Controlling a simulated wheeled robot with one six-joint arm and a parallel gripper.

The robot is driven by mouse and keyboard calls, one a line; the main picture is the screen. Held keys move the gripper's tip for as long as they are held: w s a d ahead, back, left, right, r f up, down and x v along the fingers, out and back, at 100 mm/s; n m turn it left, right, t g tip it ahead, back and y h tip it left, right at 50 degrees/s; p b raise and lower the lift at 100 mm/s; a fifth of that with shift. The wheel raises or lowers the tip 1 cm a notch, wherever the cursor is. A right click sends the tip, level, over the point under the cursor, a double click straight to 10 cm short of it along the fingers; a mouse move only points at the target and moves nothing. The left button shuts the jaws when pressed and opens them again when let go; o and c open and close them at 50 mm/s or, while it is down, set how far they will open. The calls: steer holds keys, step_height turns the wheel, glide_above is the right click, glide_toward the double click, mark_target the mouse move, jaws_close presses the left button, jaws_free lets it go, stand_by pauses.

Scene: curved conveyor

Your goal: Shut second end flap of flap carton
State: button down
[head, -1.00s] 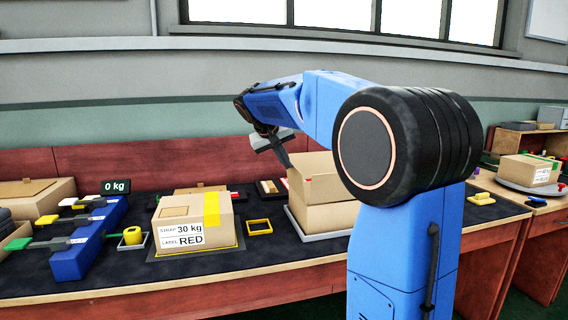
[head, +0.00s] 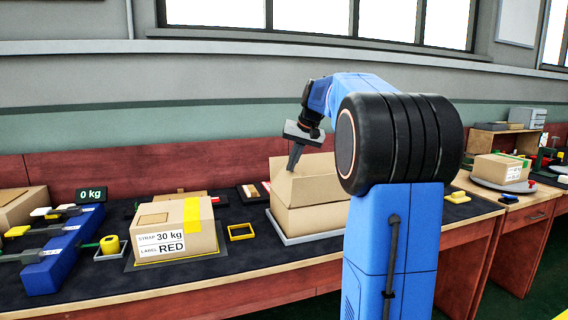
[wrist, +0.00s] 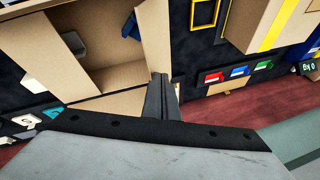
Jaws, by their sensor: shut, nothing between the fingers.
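The flap carton (head: 300,221) is a plain brown box on a light grey tray. It stands open, with a tall flap (head: 309,185) raised on the near side in the head view. The wrist view looks down into the carton (wrist: 105,76), and a flap (wrist: 103,104) spreads out at its lower edge. A small blue thing shows at its top. My gripper (head: 293,167) is shut and empty, pointing down at the carton's left end. In the wrist view its fingertips (wrist: 161,78) are close to the carton's corner; I cannot tell whether they touch.
A closed carton (head: 172,228) marked 30 kg and RED stands to the left, with a yellow frame (head: 241,232) between it and the flap carton. Blue fixtures and a 0 kg display (head: 90,195) are farther left. Another carton (head: 499,168) sits far right.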

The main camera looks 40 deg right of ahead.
steer(key=s+d+f+m+t+y, duration=0.2)
steer(key=d+f+y, duration=0.5)
steer(key=f, duration=0.1)
steer(key=shift+d+t, duration=0.2)
steer(key=shift+t, duration=0.2)
steer(key=shift+f, duration=0.15)
stand_by(0.6)
